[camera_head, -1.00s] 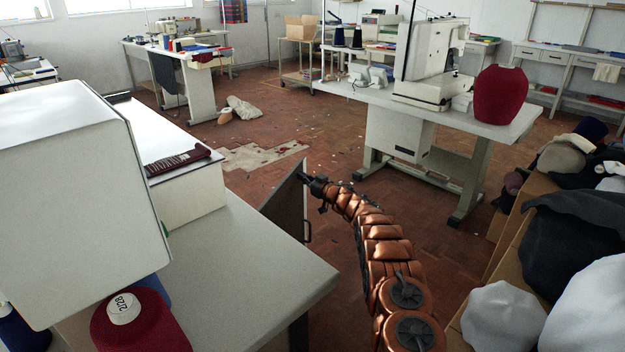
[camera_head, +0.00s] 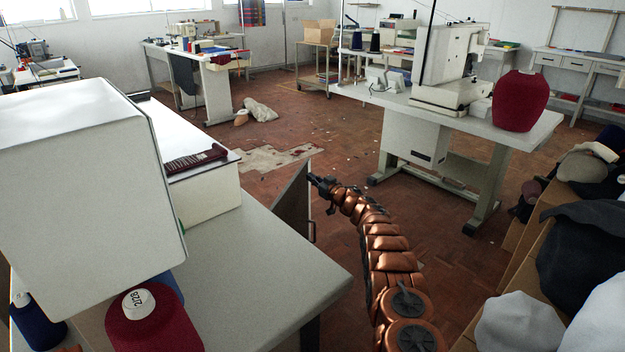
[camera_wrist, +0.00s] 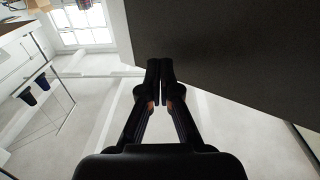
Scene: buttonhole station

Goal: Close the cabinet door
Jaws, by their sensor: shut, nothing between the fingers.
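The cabinet door (camera_head: 292,207) stands open beside the near grey table, a dark panel seen at a steep angle with a black handle (camera_head: 312,231) on its right-hand face. My gripper (camera_head: 311,179) is at the top outer edge of the door, at the end of my copper arm. In the wrist view the fingers of my gripper (camera_wrist: 160,64) are together and empty. The dark door panel (camera_wrist: 235,55) fills the upper right there, beside the fingertips. I cannot tell whether they touch it. The cabinet body is mostly hidden by the tabletop.
The near grey table (camera_head: 262,270) carries a white machine housing (camera_head: 85,185) and a dark red thread cone (camera_head: 150,325). A machine table (camera_head: 470,122) stands back right. Boxes with dark and pale cloth (camera_head: 590,250) line the right. Brick floor (camera_head: 350,150) lies open between.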

